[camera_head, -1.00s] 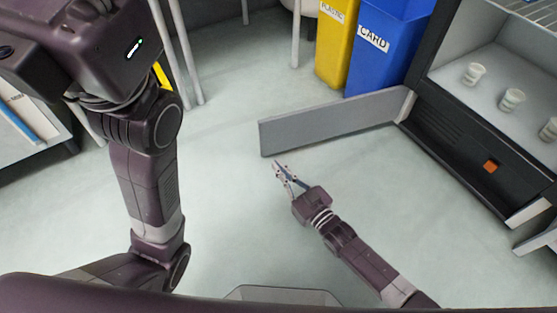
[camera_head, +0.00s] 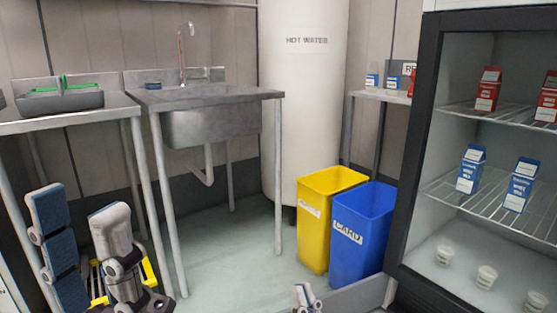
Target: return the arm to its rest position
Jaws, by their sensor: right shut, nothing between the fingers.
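My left gripper (camera_head: 75,203) stands at the lower left with its fingers pointing up. Its fingers have blue pads and grey tips and are spread apart with nothing between them. My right gripper (camera_head: 304,291) shows only its top part at the bottom edge, right of the middle. It is shut and empty, near the low grey panel. The rest of both arms is out of view or below the frame.
A yellow bin (camera_head: 322,215) and a blue CARD bin (camera_head: 357,235) stand beyond the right gripper. A grey panel (camera_head: 352,296) runs along the floor by the cabinet (camera_head: 409,190). A steel sink (camera_head: 212,125) and side table (camera_head: 75,122) stand behind the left gripper. Floor between is clear.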

